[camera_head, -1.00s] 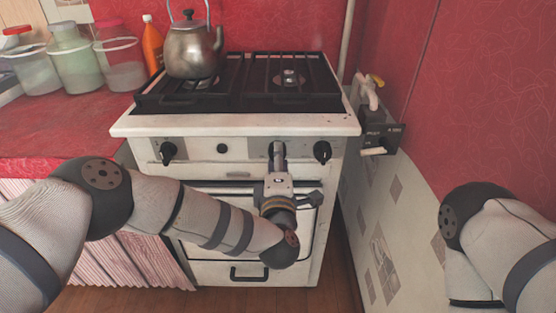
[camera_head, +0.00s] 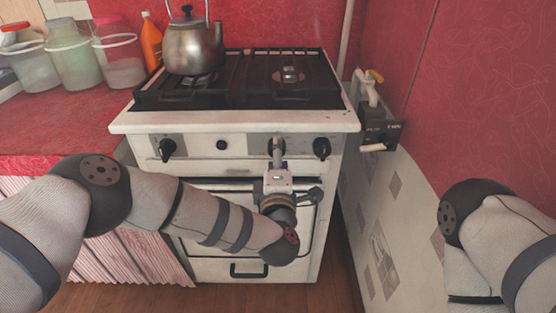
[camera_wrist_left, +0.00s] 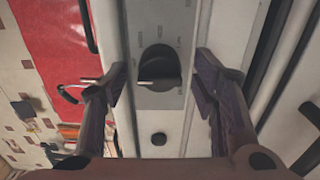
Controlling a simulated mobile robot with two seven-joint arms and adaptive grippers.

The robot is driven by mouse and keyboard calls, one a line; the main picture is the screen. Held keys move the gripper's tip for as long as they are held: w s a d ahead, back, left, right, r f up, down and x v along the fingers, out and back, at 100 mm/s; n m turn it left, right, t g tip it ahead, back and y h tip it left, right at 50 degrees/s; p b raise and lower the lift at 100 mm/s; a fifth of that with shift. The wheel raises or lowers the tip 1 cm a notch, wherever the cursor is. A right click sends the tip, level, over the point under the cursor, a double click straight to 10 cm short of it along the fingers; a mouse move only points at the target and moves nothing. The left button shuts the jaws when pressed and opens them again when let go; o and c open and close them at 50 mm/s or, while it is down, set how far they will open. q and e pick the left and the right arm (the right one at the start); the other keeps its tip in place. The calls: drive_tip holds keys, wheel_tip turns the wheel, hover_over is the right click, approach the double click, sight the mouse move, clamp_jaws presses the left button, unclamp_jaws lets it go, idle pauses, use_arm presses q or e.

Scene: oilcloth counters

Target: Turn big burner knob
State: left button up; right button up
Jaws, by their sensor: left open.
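The left gripper (camera_wrist_left: 160,88) is open, with a gap visible on both sides of the knob. Only part of my right arm shows at the right; its gripper is out of view.
A metal kettle (camera_head: 194,46) stands on the left rear of the black hob grate (camera_head: 250,90). A small round button (camera_head: 221,145) is left of the gripper. Jars (camera_head: 72,62) and an orange bottle (camera_head: 151,42) stand at left.

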use_arm(q)
drive_tip(key=s, duration=1.2)
drive_tip(key=shift+w, duration=0.1)
idle(0.6)
